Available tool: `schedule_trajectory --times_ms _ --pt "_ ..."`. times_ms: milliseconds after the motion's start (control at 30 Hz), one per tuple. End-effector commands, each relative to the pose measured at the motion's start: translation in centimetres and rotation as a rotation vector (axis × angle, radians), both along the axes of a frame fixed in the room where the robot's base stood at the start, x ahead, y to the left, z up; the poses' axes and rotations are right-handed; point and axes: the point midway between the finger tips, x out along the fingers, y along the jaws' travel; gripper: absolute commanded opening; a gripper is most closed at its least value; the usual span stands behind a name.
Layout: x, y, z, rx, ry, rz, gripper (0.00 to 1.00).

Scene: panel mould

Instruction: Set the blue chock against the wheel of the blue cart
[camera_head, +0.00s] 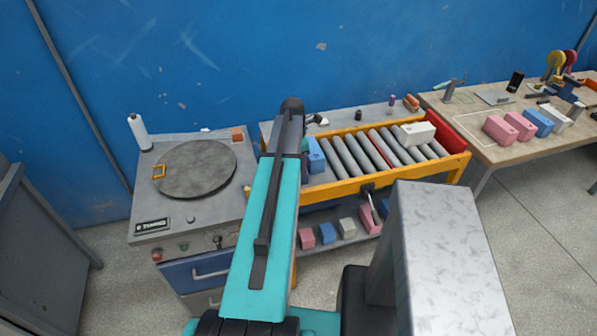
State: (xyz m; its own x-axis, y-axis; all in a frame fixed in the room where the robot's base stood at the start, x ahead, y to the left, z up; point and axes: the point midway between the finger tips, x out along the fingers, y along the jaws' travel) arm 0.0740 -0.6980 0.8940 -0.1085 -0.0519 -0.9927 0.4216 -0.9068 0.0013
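I see no blue cart and no cart wheel in the head view. Several blue blocks show, and I cannot tell which, if any, is the blue chock. One small blue block (327,233) is on the low shelf under the roller conveyor, beside a pink block (307,238). A larger blue block (317,156) is at the left end of the conveyor, partly hidden by my teal arm. Another blue block (538,122) is on the right table. My arm reaches up the middle of the view; its gripper is hidden, so its state does not show.
A grey turntable cabinet (155,205) with a blue drawer (195,268) stands left. The yellow-framed conveyor (335,189) holds a white block (414,134). The right table (457,122) bears pink blocks and tools. Clear floor (540,215) shows at right.

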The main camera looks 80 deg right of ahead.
Motion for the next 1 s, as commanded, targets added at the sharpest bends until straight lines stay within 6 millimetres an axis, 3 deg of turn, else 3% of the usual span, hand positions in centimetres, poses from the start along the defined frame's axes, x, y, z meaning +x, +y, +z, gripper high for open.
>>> schedule_trajectory --times_ms 33,100,667,1000 --pt "0.0 0.0 0.0 0.001 0.000 0.000 0.10" --pt "0.0 0.0 0.0 0.002 0.001 0.000 0.00" --pt "0.0 0.0 0.2 0.001 0.001 0.001 0.00" --pt "0.1 0.0 2.0 0.000 0.001 0.001 0.00"
